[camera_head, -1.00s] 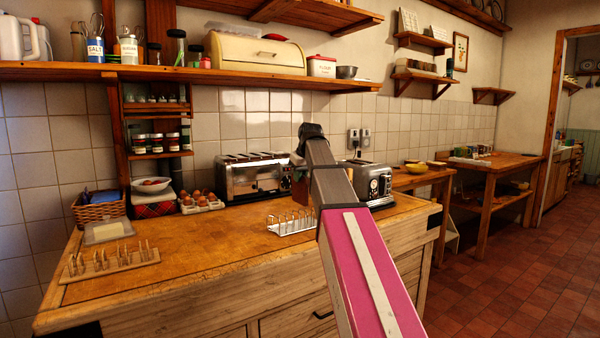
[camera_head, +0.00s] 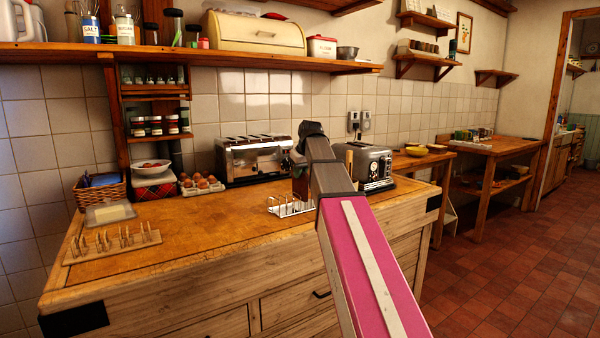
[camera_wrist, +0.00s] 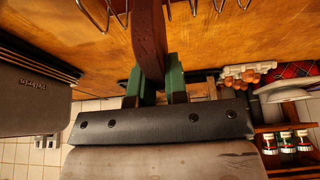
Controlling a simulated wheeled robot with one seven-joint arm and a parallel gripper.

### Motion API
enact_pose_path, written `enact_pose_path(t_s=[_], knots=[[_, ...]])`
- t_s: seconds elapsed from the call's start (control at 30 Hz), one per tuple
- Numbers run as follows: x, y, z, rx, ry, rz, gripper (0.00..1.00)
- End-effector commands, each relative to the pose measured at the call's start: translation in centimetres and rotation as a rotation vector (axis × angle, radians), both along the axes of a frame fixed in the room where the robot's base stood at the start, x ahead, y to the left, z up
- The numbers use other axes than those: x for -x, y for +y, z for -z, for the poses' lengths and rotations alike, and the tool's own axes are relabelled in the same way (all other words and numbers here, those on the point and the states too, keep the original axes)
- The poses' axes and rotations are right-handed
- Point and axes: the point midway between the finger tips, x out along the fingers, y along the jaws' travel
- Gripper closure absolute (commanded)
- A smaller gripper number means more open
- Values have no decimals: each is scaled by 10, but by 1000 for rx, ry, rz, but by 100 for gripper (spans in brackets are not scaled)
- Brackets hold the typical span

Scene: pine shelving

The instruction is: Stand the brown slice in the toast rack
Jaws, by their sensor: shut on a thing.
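My gripper (camera_wrist: 154,75) has its green fingers closed on the two faces of the brown slice (camera_wrist: 150,32), which stands edge-on between them in the wrist view. In the head view the slice (camera_head: 299,184) hangs below my wrist, at the metal toast rack (camera_head: 284,209). The rack's wires (camera_wrist: 91,17) show on both sides of the slice in the wrist view. The slice's lower edge is out of the wrist view, and my arm covers the rack's right part in the head view. I cannot tell whether the slice rests in a slot.
A wooden rack (camera_head: 112,248) and a butter dish (camera_head: 110,214) stand at the worktop's left. Toasters (camera_head: 254,160) (camera_head: 372,167) stand behind and to the right. Eggs (camera_head: 200,183) sit at the back. The worktop's front middle is clear.

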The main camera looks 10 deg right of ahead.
Motion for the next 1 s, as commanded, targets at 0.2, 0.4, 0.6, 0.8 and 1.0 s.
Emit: enact_pose_path(t_s=[0.2, 0.4, 0.6, 0.8, 1.0], knots=[[0, 0, 0, 0, 0, 0, 56], [0, 0, -1, 0, 0, 0, 56], [6, -3, -17, 0, -1, 0, 56], [18, -8, -49, 0, -2, 0, 56], [30, -12, -79, 0, -2, 0, 56]])
